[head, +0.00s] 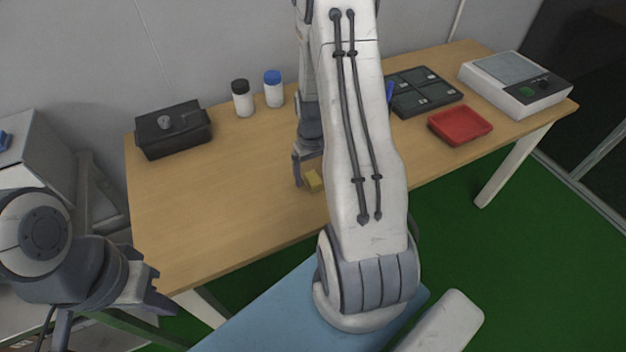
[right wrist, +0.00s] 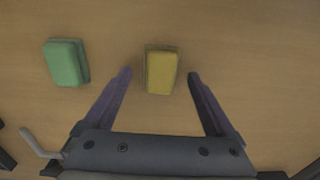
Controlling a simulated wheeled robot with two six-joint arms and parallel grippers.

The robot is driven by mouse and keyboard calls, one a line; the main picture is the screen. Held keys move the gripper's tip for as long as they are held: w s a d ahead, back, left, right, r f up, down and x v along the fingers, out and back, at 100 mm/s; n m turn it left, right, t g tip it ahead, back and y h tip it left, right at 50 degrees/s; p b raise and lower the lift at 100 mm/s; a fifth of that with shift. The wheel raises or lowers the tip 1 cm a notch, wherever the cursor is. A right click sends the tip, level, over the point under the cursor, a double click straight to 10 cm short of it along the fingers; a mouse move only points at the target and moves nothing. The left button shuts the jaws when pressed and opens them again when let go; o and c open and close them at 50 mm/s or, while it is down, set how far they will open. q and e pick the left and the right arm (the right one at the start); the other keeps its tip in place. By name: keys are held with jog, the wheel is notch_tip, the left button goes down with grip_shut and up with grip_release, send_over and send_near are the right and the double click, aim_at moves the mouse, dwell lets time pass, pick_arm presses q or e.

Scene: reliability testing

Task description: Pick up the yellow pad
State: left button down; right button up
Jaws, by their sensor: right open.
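The yellow pad (right wrist: 161,71) lies on the wooden table. In the right wrist view it sits between the tips of my right gripper (right wrist: 159,76), which is open, with a gap on each side. In the head view the yellow pad (head: 313,181) shows only partly beside my right arm. My right gripper (head: 299,168) is over the table there, largely hidden by the arm. I cannot tell its exact height above the pad. My left gripper (head: 158,290) is at the lower left, off the table's front left corner, with its fingers apart and empty.
A green pad (right wrist: 66,63) lies left of the yellow one in the right wrist view. On the table (head: 220,185) stand a black box (head: 173,132), two bottles (head: 257,94), a dark tray (head: 425,93), a red tray (head: 460,127) and a white device (head: 515,85).

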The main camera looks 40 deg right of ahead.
jog(key=shift+f, duration=0.25)
jog(key=c, duration=1.3)
grip_shut()
jog(key=shift+r, duration=0.15)
